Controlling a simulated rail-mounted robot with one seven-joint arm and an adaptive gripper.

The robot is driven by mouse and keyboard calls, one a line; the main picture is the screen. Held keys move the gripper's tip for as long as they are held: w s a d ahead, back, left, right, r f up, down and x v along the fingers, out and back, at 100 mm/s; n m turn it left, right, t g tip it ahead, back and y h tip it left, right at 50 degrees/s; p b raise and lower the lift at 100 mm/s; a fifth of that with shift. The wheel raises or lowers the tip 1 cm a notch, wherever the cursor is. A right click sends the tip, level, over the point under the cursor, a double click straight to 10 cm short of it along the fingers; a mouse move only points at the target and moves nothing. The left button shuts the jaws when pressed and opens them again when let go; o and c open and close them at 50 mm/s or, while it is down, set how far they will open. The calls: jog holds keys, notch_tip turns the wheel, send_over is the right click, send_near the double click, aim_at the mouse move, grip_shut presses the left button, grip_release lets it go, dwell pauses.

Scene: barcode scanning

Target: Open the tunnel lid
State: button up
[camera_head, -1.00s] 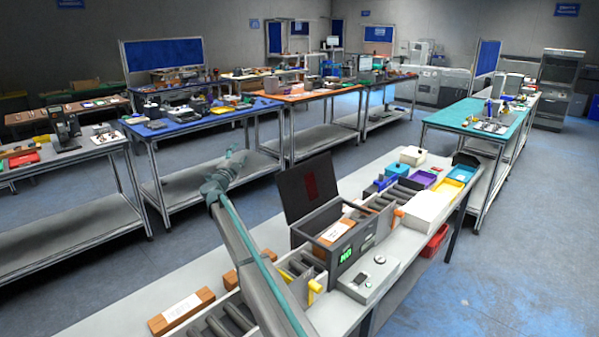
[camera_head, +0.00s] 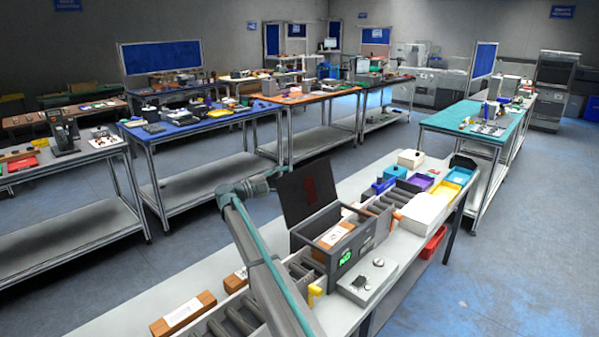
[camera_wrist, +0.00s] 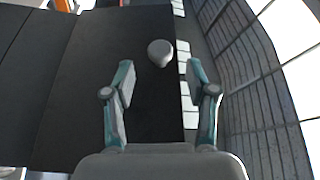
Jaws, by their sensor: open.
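The tunnel (camera_head: 352,249) is a dark grey box on the near table, with a green display on its front. Its dark lid (camera_head: 308,188) stands raised at the left side, upright with a reddish patch. A brown package with a white label (camera_head: 334,236) shows inside the tunnel. In the wrist view, a dark flat panel (camera_wrist: 85,100), seemingly the lid, fills much of the picture. A round grey knob (camera_wrist: 160,52) lies just beyond my open fingertips (camera_wrist: 160,72). In the head view, my arm's end is behind the lid and my fingers are hidden.
A labelled brown box (camera_head: 183,313) lies left of the roller conveyor (camera_head: 235,322). A grey button box (camera_head: 367,282) stands before the tunnel. White, purple and yellow bins (camera_head: 461,176) stand at the far end. The table's left strip (camera_head: 140,300) has free room.

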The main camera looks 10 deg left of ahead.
aim_at(300, 173)
jog(key=p+x, duration=0.1)
jog(key=x, duration=0.5)
jog(key=shift+w+d+p, duration=0.1)
jog(key=shift+p, duration=0.2)
grip_shut()
